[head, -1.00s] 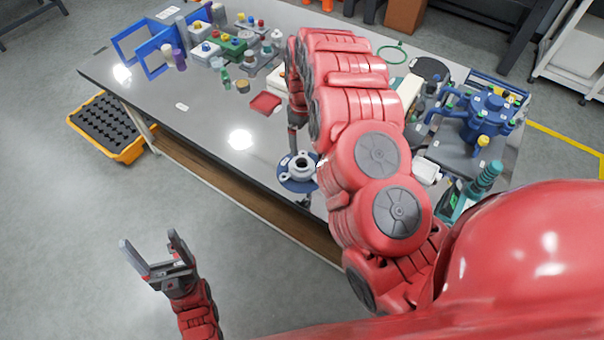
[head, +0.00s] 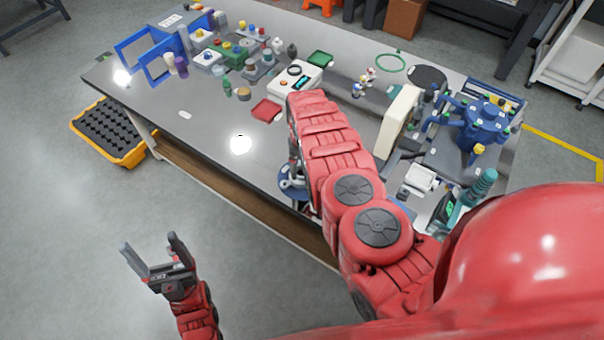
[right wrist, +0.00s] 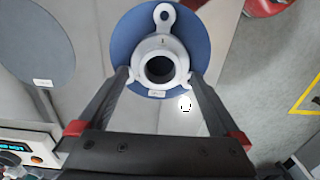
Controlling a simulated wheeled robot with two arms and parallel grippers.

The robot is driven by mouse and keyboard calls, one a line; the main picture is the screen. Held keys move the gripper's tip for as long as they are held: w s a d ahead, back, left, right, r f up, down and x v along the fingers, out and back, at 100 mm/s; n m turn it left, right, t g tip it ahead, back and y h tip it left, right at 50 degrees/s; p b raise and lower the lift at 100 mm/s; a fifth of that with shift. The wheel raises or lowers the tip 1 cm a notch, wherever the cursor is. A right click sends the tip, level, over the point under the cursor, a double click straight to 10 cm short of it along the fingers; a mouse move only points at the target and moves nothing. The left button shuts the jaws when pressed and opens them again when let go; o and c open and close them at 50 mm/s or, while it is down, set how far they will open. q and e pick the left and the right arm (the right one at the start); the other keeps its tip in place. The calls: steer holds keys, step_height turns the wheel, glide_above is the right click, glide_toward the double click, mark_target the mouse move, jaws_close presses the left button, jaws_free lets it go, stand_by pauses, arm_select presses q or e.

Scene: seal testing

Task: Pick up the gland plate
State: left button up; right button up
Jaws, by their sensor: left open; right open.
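The gland plate is a pale grey ring with lugs and a dark central bore; it shows in the right wrist view (right wrist: 179,62), lying on a round blue mat (right wrist: 122,38). My right gripper (right wrist: 158,75) is open, its two fingers on either side of the plate's near half; I cannot tell whether they touch it. In the head view the blue mat (head: 287,188) is at the table's front edge, and my right arm hides most of the plate and gripper. My left gripper (head: 149,243) is open and empty, over the floor in front of the table.
A red pad (head: 266,110) and a white device (head: 294,82) lie behind the mat. A blue pump-like assembly (head: 478,124) stands at the right. Blue frames (head: 160,58) and several small parts are at the back left. The front left tabletop is clear. An orange-yellow crate (head: 112,128) is on the floor.

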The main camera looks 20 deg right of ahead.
steer(key=shift+f, duration=0.65)
steer(key=shift+f+b, duration=0.4)
steer(key=shift+f, duration=0.25)
jaws_close()
